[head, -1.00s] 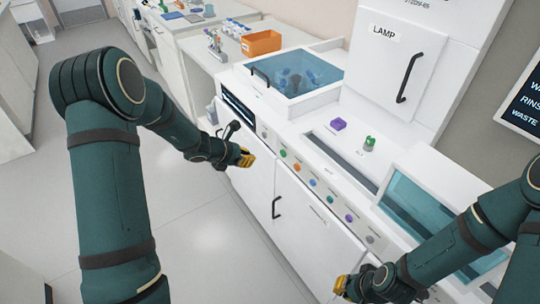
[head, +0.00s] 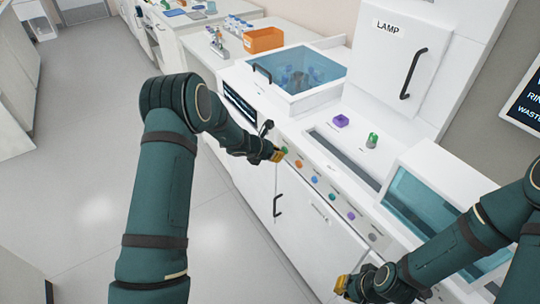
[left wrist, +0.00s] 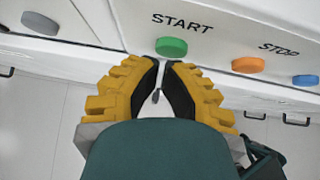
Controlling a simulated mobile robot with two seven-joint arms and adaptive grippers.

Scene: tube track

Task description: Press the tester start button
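The green start button (left wrist: 171,47) sits on the white front panel of the tester, below the word START in the left wrist view. In the head view the green button (head: 285,150) is partly beside my left fingertips. My left gripper (head: 279,155) is at the left end of the button row. In the left wrist view its yellow and black fingers (left wrist: 160,66) come together at the tips with nothing between them, just below the button. I cannot tell whether they touch it. My right gripper (head: 342,286) is low at the right; its opening is unclear.
An orange stop button (left wrist: 248,65) and a blue button (left wrist: 305,80) lie to the right of start. A black cabinet handle (head: 277,205) is below the row. A blue-lidded bath (head: 298,70) and an orange bin (head: 263,40) stand further back. Floor at left is clear.

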